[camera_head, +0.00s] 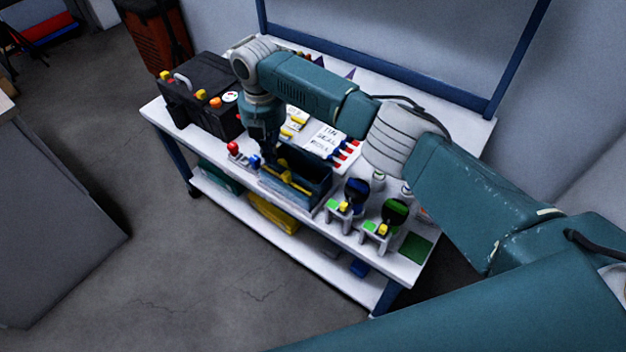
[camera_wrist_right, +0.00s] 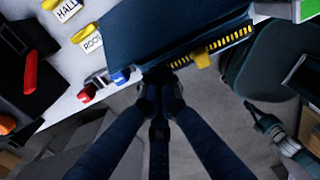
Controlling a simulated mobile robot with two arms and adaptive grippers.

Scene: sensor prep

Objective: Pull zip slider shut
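The dark blue open-topped pouch (camera_head: 300,178) stands at the front of the white table; it fills the upper middle of the right wrist view (camera_wrist_right: 165,28). A yellow-toothed zip (camera_wrist_right: 228,42) runs along its edge, with a yellow slider (camera_wrist_right: 202,59) on it. My right gripper (camera_head: 268,158) is at the pouch's left end, pointing down. Its dark fingers converge in the wrist view (camera_wrist_right: 159,78), left of the slider and apart from it. Whether they grip anything is unclear. What looks like my left gripper (camera_wrist_right: 258,116) shows small, away from the pouch.
A black case (camera_head: 205,110) stands left of the pouch. Small red (camera_head: 233,148) and blue (camera_head: 254,161) items lie between them. Blue (camera_head: 356,190) and green (camera_head: 395,212) devices on white stands are to the right. A paper card (camera_head: 324,138) lies behind. The floor in front is clear.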

